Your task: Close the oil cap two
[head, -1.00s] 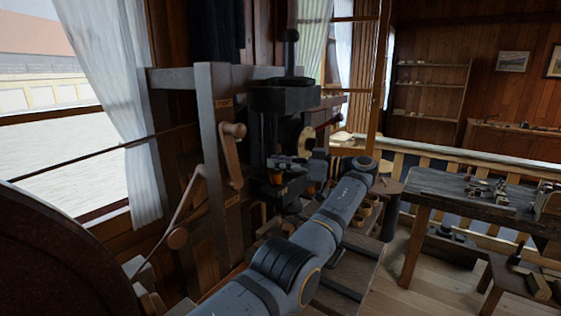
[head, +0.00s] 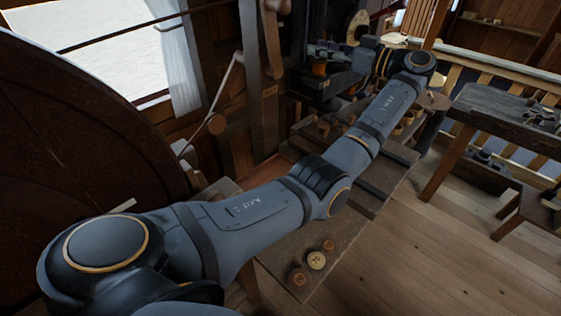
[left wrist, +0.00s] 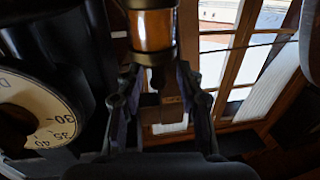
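An amber oil cup (head: 319,67) sits on the dark machine in the head view, small and partly crowded by my gripper. In the left wrist view an amber glass oil cup (left wrist: 152,30) with dark bands stands at top centre, just beyond the fingertips. I cannot tell whether its cap is open or closed. My left gripper (left wrist: 158,80) has its two fingers spread apart, with a brown strip showing in the gap, and nothing is clearly clamped. In the head view my left gripper (head: 338,50) is beside the cup, its fingers too small to read. My right gripper is out of view.
A pale numbered dial (left wrist: 40,115) lies close left of the fingers. A wooden post (head: 262,40) with a crank stands left of the machine. Round wooden pieces (head: 316,260) lie on the low bench below my arm. A workbench (head: 500,110) stands right; floor between is clear.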

